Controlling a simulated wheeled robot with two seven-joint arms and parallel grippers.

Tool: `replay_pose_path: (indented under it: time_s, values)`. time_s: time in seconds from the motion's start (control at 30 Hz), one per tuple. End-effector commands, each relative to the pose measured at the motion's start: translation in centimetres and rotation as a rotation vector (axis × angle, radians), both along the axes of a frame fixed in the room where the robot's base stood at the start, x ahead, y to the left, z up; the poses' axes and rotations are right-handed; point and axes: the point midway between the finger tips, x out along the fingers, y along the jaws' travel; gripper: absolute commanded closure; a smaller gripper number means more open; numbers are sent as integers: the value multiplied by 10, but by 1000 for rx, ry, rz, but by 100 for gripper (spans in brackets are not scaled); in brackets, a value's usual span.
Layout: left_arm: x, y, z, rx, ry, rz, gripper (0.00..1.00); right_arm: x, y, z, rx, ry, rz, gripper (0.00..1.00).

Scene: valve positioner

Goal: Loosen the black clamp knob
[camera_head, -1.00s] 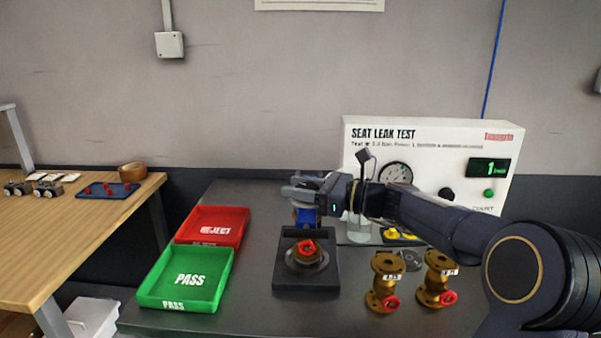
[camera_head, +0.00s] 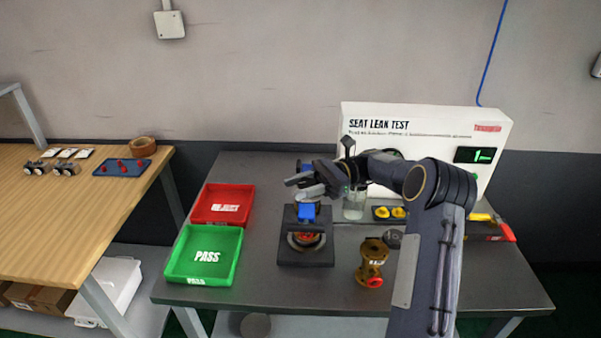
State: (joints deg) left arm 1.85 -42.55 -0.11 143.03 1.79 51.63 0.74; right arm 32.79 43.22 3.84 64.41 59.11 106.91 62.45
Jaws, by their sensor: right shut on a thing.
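The test fixture is a dark square base (camera_head: 306,256) with a blue clamp (camera_head: 307,211) above it. A brass valve with a red part (camera_head: 307,239) sits in the fixture under the clamp. My right gripper (camera_head: 308,187) reaches in from the right and is shut at the top of the blue clamp, where the black clamp knob is. The fingers hide the knob, so its turn cannot be seen. My left gripper is not in view.
A green PASS tray (camera_head: 205,256) and a red REJECT tray (camera_head: 223,205) lie left of the fixture. A brass valve (camera_head: 372,262) stands to the right. The white seat leak tester (camera_head: 425,125) stands behind. A wooden bench (camera_head: 80,220) is at far left.

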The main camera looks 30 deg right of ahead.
Motion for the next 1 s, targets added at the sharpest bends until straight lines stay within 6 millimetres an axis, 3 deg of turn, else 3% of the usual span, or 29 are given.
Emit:
replay_pose_path:
  time_s: [0.2,0.67,0.7,0.87,1.0]
  values:
    - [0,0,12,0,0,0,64,-1,0,0,-1,2,55,84]
    - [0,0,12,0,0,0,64,-1,0,-1,-1,1,67,84]
    - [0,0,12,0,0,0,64,-1,0,-1,-1,1,67,59]
    - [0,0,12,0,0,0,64,-1,0,-1,-1,0,66,40]
    - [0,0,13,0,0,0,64,-1,0,0,-1,0,66,40]
